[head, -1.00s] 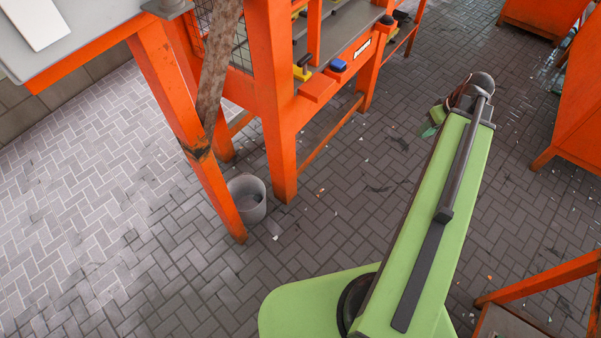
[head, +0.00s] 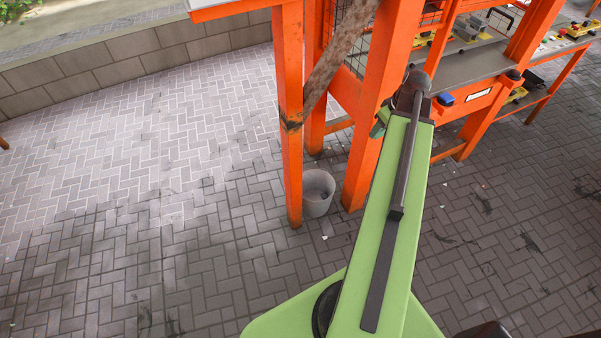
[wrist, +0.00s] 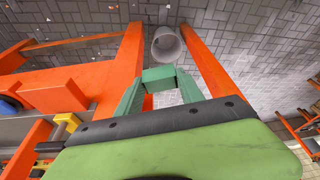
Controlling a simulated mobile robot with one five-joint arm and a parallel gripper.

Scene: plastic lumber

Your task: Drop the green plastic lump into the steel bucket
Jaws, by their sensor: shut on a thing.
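The grey steel bucket (head: 318,197) stands upright on the paved floor between orange legs of the bench, left of my arm in the head view. In the wrist view the bucket (wrist: 167,48) lies just beyond my fingertips, its mouth facing the camera. My gripper (wrist: 158,76) is shut on the green plastic lump (wrist: 158,73), a small block between the green fingertips. The lump and fingers are close in colour, so their border is hard to tell. In the head view my arm hides most of the gripper (head: 380,122). The lump is apart from the bucket.
Orange bench legs (head: 290,120) and (head: 375,115) flank the bucket, with a rusty slanted bar (head: 340,50) beside them. A grey shelf with yellow and blue parts (head: 446,99) is at right. The floor left of the bench is clear.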

